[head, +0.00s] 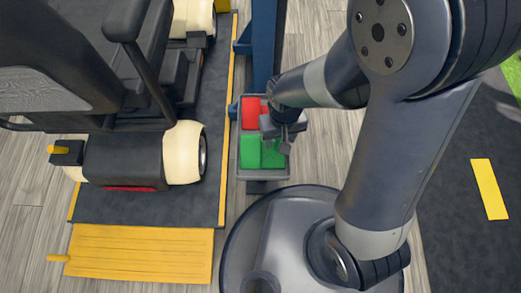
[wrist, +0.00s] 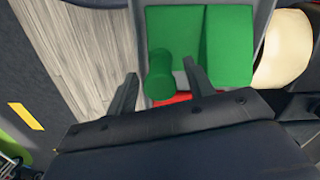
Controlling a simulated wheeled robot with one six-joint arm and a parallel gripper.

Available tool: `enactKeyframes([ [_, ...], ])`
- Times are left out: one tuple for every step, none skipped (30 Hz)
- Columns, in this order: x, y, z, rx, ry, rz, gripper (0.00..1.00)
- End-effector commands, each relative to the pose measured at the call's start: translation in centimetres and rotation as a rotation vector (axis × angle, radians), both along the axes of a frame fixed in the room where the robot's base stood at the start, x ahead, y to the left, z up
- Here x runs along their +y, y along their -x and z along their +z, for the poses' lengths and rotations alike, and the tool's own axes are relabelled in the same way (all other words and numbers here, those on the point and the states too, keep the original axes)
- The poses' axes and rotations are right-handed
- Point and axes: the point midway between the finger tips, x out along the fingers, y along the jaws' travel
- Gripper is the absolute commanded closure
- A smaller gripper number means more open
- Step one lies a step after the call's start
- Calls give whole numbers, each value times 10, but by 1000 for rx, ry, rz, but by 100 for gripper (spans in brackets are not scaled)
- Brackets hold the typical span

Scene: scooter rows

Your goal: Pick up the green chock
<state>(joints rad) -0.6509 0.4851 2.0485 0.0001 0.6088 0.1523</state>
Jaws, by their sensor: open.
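Green chock pieces (head: 250,153) lie side by side in the front half of a small grey tray (head: 262,174). In the wrist view, a left green piece with a rounded knob (wrist: 160,72) sits beside a flat green piece (wrist: 230,45); I cannot tell whether they are one chock or two. My gripper (head: 284,139) is open over the tray. In the wrist view its two fingers (wrist: 160,70) stand on either side of the rounded green knob, with nothing gripped. I cannot tell whether a finger touches the green.
Red blocks (head: 251,112) fill the tray's back half. A blue post (head: 264,45) stands behind it. A black and cream scooter (head: 125,160) is parked at left on a dark platform with a yellow ramp (head: 140,253). Wood floor (head: 318,150) is clear right of the tray.

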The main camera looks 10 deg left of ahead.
Motion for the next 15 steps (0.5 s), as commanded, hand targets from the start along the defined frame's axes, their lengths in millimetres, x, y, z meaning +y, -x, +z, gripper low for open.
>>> enactKeyframes([
  [0,0,-2,0,0,0,50],
  [0,0,-1,-1,0,0,50],
  [0,0,0,-1,0,0,50],
  [0,0,0,-1,0,0,50],
  [0,0,0,-1,0,0,50],
  [0,0,0,-1,0,0,51],
  [0,0,0,-1,0,0,53],
  [0,0,0,-1,0,0,56],
  [0,0,0,-1,0,0,59],
  [0,0,0,-1,0,0,61],
  [0,0,0,-1,0,0,64],
  [0,0,0,-1,0,0,67],
  [0,0,0,-1,0,0,70],
  [0,0,0,-1,0,0,72],
  [0,0,0,-1,0,0,75],
])
